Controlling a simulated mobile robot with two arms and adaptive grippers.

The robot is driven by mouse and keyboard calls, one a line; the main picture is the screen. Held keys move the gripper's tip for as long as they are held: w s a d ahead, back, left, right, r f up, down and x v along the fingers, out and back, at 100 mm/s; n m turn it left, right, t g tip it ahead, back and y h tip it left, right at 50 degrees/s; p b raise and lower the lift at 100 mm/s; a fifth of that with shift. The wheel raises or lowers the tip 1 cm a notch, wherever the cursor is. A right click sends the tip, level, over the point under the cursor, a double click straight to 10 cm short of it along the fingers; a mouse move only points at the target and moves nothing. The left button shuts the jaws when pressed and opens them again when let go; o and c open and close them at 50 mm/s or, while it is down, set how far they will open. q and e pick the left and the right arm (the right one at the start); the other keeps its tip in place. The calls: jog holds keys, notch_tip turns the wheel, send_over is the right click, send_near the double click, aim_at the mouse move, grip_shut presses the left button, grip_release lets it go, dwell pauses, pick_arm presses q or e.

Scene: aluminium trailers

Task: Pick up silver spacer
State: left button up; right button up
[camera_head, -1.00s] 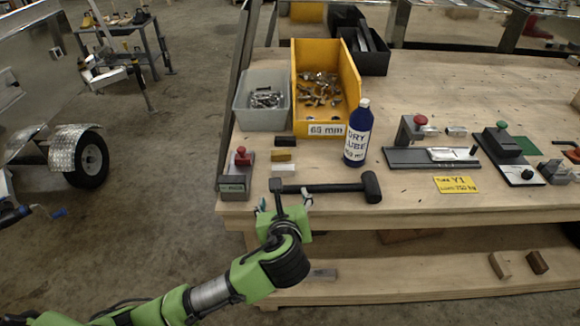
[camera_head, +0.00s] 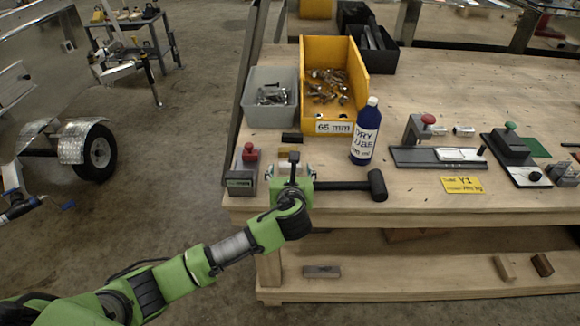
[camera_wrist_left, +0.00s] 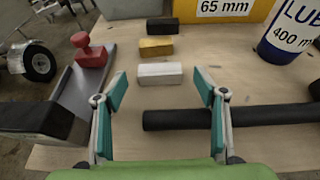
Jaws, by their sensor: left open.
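The silver spacer (camera_wrist_left: 160,74) is a small pale block lying on the bench. My left gripper (camera_wrist_left: 161,88) is open and empty, with one teal finger on each side. It also shows in the head view (camera_head: 291,172), over the bench's front left corner. A brass block (camera_wrist_left: 157,47) and a black block (camera_wrist_left: 162,25) lie in a row behind the spacer. My right gripper is not in view.
A black hammer (camera_head: 345,186) lies right of my gripper, its handle behind my right finger in the wrist view. A grey fixture with a red knob (camera_head: 246,168) stands left. Behind are a grey bin (camera_head: 270,112), a yellow bin (camera_head: 342,88) and a blue bottle (camera_head: 365,135).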

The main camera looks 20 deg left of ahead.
aim_at(290, 166)
pick_arm(q)
jog(key=shift+x, duration=1.8)
jog(key=shift+s, duration=0.1)
jog(key=c, duration=1.1)
jog(key=shift+c, duration=0.2)
